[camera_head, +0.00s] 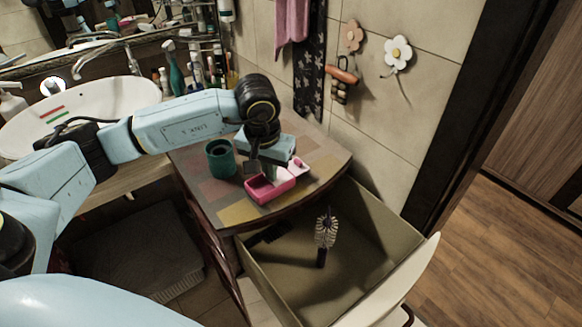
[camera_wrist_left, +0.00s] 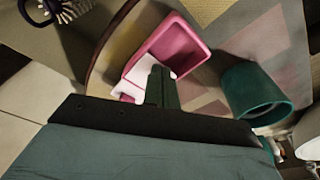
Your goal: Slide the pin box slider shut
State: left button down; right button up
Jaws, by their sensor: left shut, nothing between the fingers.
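The pink pin box (camera_head: 272,187) sits on the patchwork-coloured cabinet top, with its open cavity facing up. The box also shows in the left wrist view (camera_wrist_left: 200,37), where its hollow inside is visible. A pale pink-white part, seemingly the slider (camera_wrist_left: 128,91), lies at the box's near end in that view, partly hidden by my fingers. My left gripper (camera_head: 262,170) is shut and empty, pointing down at the box's far side. In the wrist view its closed fingers (camera_wrist_left: 159,84) overlap the pale part; I cannot tell whether they touch it. My right gripper is not in view.
A green cup (camera_head: 221,160) stands just left of the box. An open drawer (camera_head: 285,285) with a brush (camera_head: 325,235) in it juts out below the cabinet top. A white sink (camera_head: 85,105) and bottles are at the back left; a tiled wall stands behind.

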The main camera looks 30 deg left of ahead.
pick_arm(q)
jog(key=shift+s+a, duration=0.15)
jog(key=shift+s, duration=0.3)
jog(key=shift+s+a, duration=0.1)
jog(key=shift+s, duration=0.2)
dwell(0.4)
jog(key=shift+s+a, duration=0.1)
jog(key=shift+s+a+b, duration=0.1)
jog(key=shift+s+b, duration=0.25)
jog(key=shift+b, duration=0.1)
jog(key=shift+s+a, duration=0.15)
jog(key=shift+s, duration=0.2)
jog(key=shift+s+a, duration=0.1)
jog(key=shift+s, duration=0.2)
dwell(0.3)
